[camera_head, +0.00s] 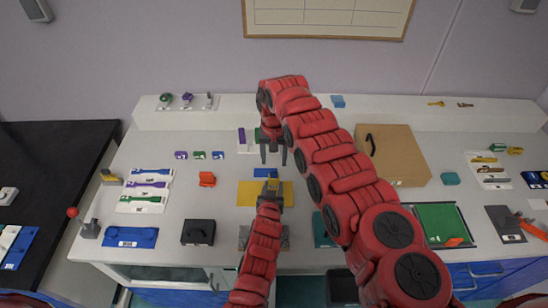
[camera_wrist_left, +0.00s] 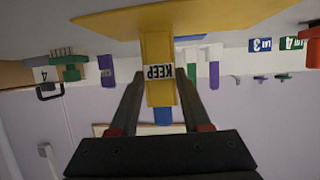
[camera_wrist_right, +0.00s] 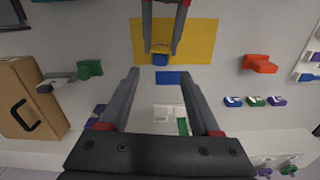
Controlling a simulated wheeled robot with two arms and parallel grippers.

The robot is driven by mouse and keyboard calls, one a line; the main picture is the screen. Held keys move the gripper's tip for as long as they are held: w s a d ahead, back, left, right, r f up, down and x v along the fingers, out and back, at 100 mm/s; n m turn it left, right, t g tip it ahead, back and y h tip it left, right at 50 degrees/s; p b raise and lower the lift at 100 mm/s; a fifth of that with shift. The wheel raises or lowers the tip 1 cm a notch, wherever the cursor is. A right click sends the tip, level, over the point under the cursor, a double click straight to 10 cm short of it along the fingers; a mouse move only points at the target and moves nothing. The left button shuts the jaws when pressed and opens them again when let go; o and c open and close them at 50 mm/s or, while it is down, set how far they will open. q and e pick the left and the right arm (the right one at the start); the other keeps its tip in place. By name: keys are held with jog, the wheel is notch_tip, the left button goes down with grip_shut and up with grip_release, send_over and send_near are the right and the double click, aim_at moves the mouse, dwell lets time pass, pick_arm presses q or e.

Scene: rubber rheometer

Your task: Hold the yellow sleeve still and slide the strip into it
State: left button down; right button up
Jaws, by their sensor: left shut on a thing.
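The yellow sleeve (camera_wrist_left: 158,82), marked KEEP, is between the fingers of my left gripper (camera_wrist_left: 160,78), which is shut on it above the yellow mat (camera_head: 248,195). A blue piece (camera_wrist_left: 162,116), apparently the strip, shows at the sleeve's far end; it also shows in the right wrist view (camera_wrist_right: 160,60). How far it sits inside is hidden. My right gripper (camera_wrist_right: 160,80) is open and empty, on the far side of the sleeve and facing it. In the head view my right gripper (camera_head: 273,152) hangs behind the mat.
A flat blue rectangle (camera_wrist_right: 172,77) lies just beyond the mat. An orange-red object (camera_head: 207,179) and a black box (camera_head: 198,232) stand to the left. A large cardboard box (camera_head: 398,158) stands at right, behind my right arm. Small coloured blocks (camera_head: 199,155) are at the back left.

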jog(key=shift+r, duration=0.1)
notch_tip(320, 180, up, 12)
dwell(0.6)
dwell(0.4)
pick_arm(q)
jog(key=shift+c, duration=1.4)
grip_release()
